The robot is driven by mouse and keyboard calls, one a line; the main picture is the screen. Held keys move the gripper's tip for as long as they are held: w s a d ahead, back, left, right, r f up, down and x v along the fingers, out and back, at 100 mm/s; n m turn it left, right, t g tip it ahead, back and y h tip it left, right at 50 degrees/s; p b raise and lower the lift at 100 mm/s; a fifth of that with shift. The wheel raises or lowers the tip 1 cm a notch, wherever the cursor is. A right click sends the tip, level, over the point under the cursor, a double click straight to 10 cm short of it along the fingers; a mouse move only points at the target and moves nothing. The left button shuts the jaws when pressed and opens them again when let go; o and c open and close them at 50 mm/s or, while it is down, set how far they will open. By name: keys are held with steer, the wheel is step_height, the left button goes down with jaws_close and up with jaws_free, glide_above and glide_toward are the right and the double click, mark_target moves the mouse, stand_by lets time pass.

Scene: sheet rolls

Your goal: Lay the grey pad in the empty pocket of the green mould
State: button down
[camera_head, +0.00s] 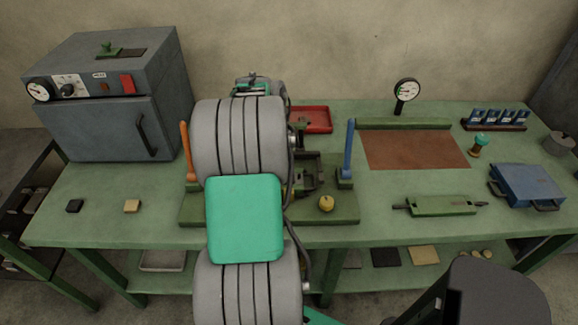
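A green mould (441,206) with a handle at each end lies on the right half of the green bench. Its pocket is too small to make out. A small dark block (74,206) lies at the bench's left end, with a tan block (132,206) to its right. I cannot tell whether the dark block is the grey pad. No other clearly grey pad shows on the bench top. My ribbed grey arm with its green cover fills the middle of the view.
A grey oven (100,125) stands at the back left. My arm partly hides a roll machine (340,208) with orange and blue posts. A brown sheet (414,149), a dial gauge (406,92) and a blue mould (526,186) are at the right. The front left bench is mostly clear.

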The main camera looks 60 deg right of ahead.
steer(key=shift+f+b, duration=0.45)
steer(key=shift+f, duration=0.05)
steer(key=shift+w+a, duration=0.25)
steer(key=shift+w, duration=0.1)
stand_by(0.6)
steer(key=shift+f+b, duration=0.15)
steer(key=shift+b, duration=0.25)
step_height(320, 180, up, 7)
steer(key=p, duration=0.4)
